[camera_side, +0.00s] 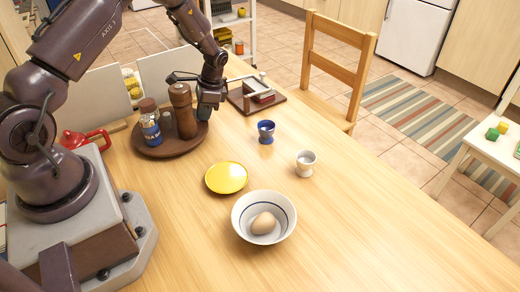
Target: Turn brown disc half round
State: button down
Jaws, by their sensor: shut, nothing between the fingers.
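The brown disc (165,151) is a round turntable-like tray lying on the wooden table, left of centre. A brown pepper mill (182,108) stands on it towards the right, and a jar with a blue label (150,124) and brown lid stands to the mill's left. Something grey shows between them, mostly hidden. My gripper (206,114) is shut and empty, pointing down at the disc's right edge, just right of the mill. I cannot tell whether the fingertips touch the disc.
A yellow plate (226,177), a white bowl (239,221) with an egg (263,223), a blue cup (266,132) and a white cup (305,163) stand right of the disc. A dark tray (240,99) lies behind my gripper. The table's right front is clear.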

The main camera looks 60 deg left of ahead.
jog(key=shift+a+f+n, duration=0.2)
jog(key=shift+a+n, duration=0.2)
jog(key=shift+a, duration=0.3)
dwell(0.4)
jog(key=shift+a, duration=0.25)
jog(key=shift+s+a+n+h, duration=0.1)
jog(key=shift+a+n+h, duration=0.2)
jog(key=shift+a+r, duration=0.1)
jog(key=shift+a, duration=0.25)
jog(key=shift+s+a+n, duration=0.1)
jog(key=shift+a+n, duration=0.05)
jog(key=shift+n, duration=0.15)
jog(key=shift+a, duration=0.35)
jog(key=shift+s+a+n, duration=0.1)
jog(key=shift+n, duration=0.2)
dwell(0.4)
